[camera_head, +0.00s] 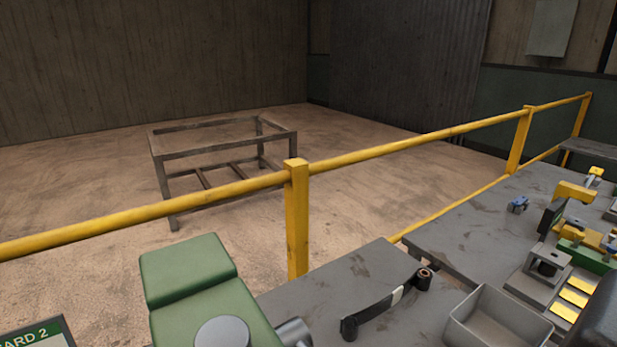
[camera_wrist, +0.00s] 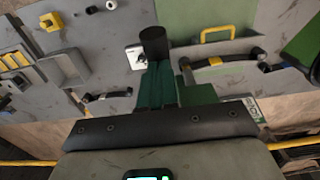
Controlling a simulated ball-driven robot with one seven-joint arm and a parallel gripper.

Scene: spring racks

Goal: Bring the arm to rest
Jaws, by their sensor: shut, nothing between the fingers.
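My gripper (camera_wrist: 158,66) shows in the wrist view as a pair of dark green fingers reaching up from the black bar of my wrist. The fingers are together with nothing held between them.
A grey bench (camera_head: 365,262) bears a black handle (camera_head: 385,306), an open grey bin (camera_head: 497,322) and yellow fixtures (camera_head: 574,192).

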